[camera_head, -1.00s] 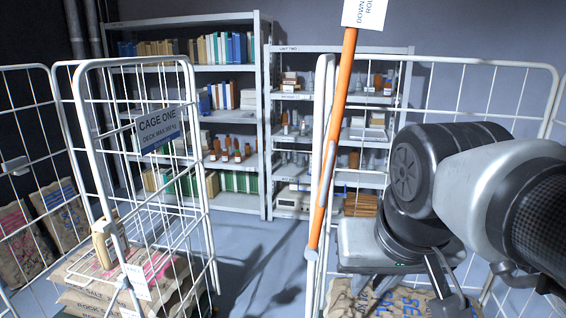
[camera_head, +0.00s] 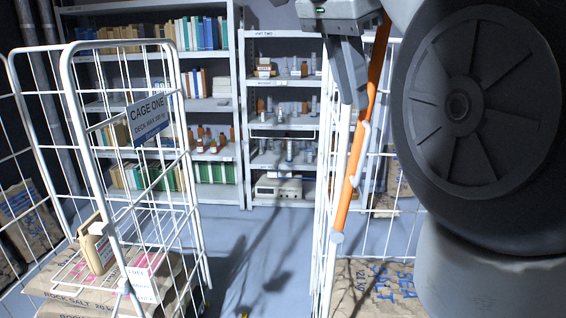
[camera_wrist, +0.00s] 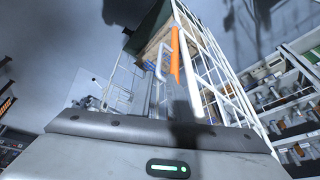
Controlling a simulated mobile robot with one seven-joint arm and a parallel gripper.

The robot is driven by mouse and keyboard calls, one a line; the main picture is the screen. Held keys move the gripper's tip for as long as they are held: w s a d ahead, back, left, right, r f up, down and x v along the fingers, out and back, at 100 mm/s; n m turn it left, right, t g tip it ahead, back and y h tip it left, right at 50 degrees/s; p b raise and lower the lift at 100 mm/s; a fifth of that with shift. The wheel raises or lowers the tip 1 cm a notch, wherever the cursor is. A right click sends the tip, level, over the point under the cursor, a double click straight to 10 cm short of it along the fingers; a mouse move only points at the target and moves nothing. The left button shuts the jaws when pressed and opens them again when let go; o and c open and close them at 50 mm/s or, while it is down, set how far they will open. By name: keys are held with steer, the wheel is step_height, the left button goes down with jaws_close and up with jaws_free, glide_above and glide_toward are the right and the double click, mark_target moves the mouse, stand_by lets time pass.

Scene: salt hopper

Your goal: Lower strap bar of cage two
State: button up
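The orange strap bar (camera_head: 355,160) of cage two stands raised and nearly upright, tilted to the right at its top. Its low end meets a pale round fitting on the white frame of cage two (camera_head: 327,200). My gripper (camera_head: 350,85) is at the top of the head view, just left of the bar's upper part. In the wrist view my gripper (camera_wrist: 180,105) points along the orange bar (camera_wrist: 174,55), with a grey finger overlapping its near end. Whether the fingers touch or enclose the bar is unclear. The bar's top is out of the head view.
Cage one (camera_head: 150,120) stands at left with salt sacks and a tan block (camera_head: 96,245). Sacks (camera_head: 375,285) lie in cage two. Shelves (camera_head: 240,60) stand behind, with bare floor (camera_head: 240,250) between the cages. My arm hides much of the right side.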

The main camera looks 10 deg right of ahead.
mark_target(365, 155)
steer(key=b+x, duration=0.3)
steer(key=x, duration=1.3)
steer(key=shift+w+d+f, duration=0.1)
steer(key=shift+f, duration=0.2)
steer(key=shift+c, duration=0.3)
jaws_close()
